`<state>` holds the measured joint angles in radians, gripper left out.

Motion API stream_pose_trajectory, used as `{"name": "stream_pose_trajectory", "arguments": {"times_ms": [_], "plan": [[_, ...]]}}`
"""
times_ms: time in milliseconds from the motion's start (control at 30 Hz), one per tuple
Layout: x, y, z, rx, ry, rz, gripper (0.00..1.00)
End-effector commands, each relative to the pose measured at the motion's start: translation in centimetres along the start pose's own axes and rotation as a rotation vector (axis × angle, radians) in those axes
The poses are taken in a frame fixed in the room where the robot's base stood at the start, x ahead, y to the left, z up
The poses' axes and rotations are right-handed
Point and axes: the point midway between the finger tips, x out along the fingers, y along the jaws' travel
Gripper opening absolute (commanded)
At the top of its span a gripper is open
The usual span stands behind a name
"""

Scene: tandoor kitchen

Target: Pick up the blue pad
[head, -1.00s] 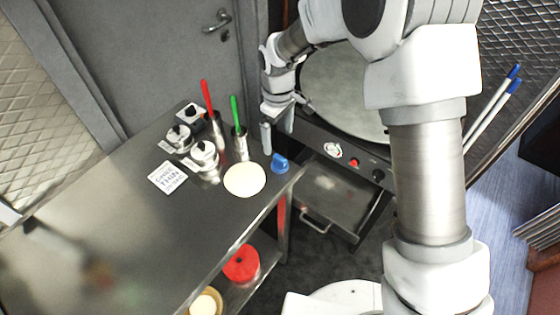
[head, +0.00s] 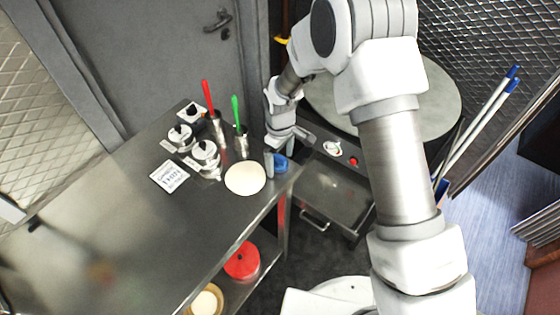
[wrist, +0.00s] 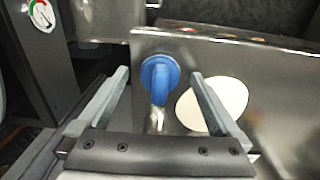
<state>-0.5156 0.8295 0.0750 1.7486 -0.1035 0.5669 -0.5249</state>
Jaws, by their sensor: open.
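The blue pad (head: 280,164) sits on the steel table near its right-hand corner, partly hidden behind my gripper in the head view. In the wrist view the blue pad (wrist: 160,78) shows a round base and a raised handle, and lies ahead between the two fingers. My gripper (head: 278,158) is open and empty, with its fingers at the pad in the head view. In the wrist view my gripper (wrist: 162,88) has its fingers apart on either side of the pad; I cannot tell whether they touch it.
A pale flat dough disc (head: 245,178) lies just left of the pad, close to one finger. Metal cups with a red spatula (head: 207,97) and a green one (head: 237,110) stand behind it.

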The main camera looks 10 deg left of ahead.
Motion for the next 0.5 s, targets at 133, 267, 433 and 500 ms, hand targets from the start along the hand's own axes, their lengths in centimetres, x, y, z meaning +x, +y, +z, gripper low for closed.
{"name": "stream_pose_trajectory", "arguments": {"times_ms": [133,267,433,500], "plan": [[-0.02,0.00,-0.01,0.000,0.000,0.000,0.82],[-0.03,0.00,-0.01,0.000,0.000,0.000,0.58],[-0.04,0.00,-0.01,0.000,0.000,0.000,0.28],[-0.04,0.00,-0.01,0.000,0.000,0.000,0.15]]}}
